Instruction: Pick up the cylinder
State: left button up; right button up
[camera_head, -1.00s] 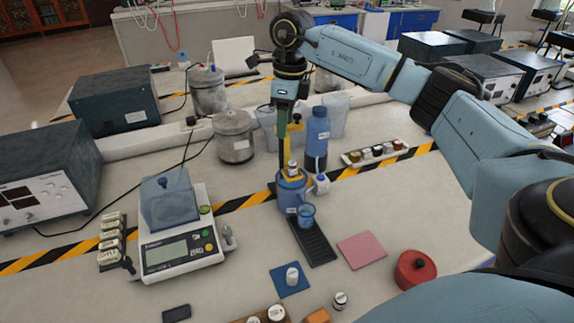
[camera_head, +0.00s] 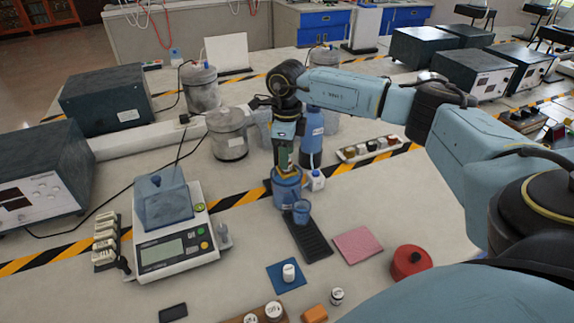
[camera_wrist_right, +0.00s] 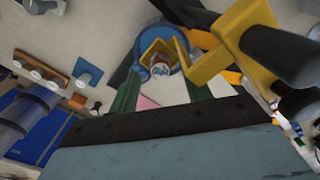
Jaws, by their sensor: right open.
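In the head view the holder (camera_head: 287,190) stands at mid-table, and my right gripper hides the cylinder. My right gripper (camera_head: 284,166) points down directly over the holder. Contact cannot be told. My left gripper is not in view.
A blue bottle (camera_head: 312,138) stands close behind the gripper, and a small white bottle (camera_head: 316,180) is beside the holder. A blue cup (camera_head: 301,212) is in front, on a dark tray (camera_head: 313,242). A scale (camera_head: 172,248) is left. A pink pad (camera_head: 358,244) lies right.

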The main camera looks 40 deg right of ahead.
jog(key=shift+f, duration=0.7)
grip_shut()
jog(key=shift+r, duration=0.1)
